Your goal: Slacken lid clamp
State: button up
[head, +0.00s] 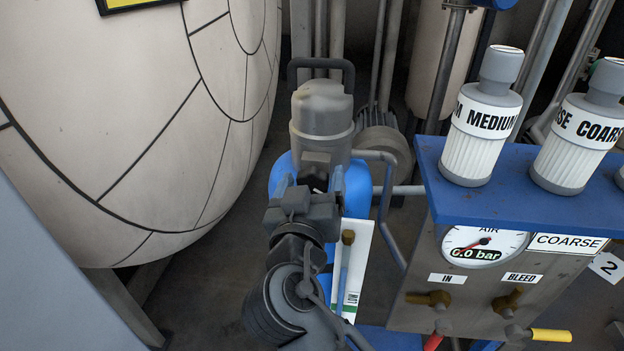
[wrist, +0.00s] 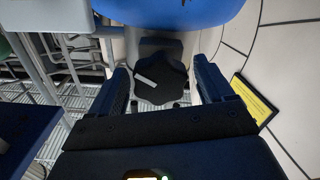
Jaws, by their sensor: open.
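A black lobed knob (wrist: 160,82) with a pale bar mark, which looks like the lid clamp, shows in the middle of the wrist view. My gripper (wrist: 161,72) is open, with one finger on each side of the knob. Gaps show between the knob and both fingers, so I see no contact. In the head view my gripper (head: 312,182) is just below the grey lid (head: 322,112) with its dark handle, on the blue vessel (head: 357,190). There the arm and gripper hide most of the knob.
A blue-topped panel (head: 430,170) at the right carries white canisters (head: 480,135), a gauge (head: 482,245) reading 0.0 bar, and IN and BLEED valves. A large pale tank (head: 130,120) fills the left. Grey pipework (head: 390,200) runs right of the blue vessel.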

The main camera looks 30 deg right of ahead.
jog(key=c, duration=1)
jog(key=shift+c, duration=0.2)
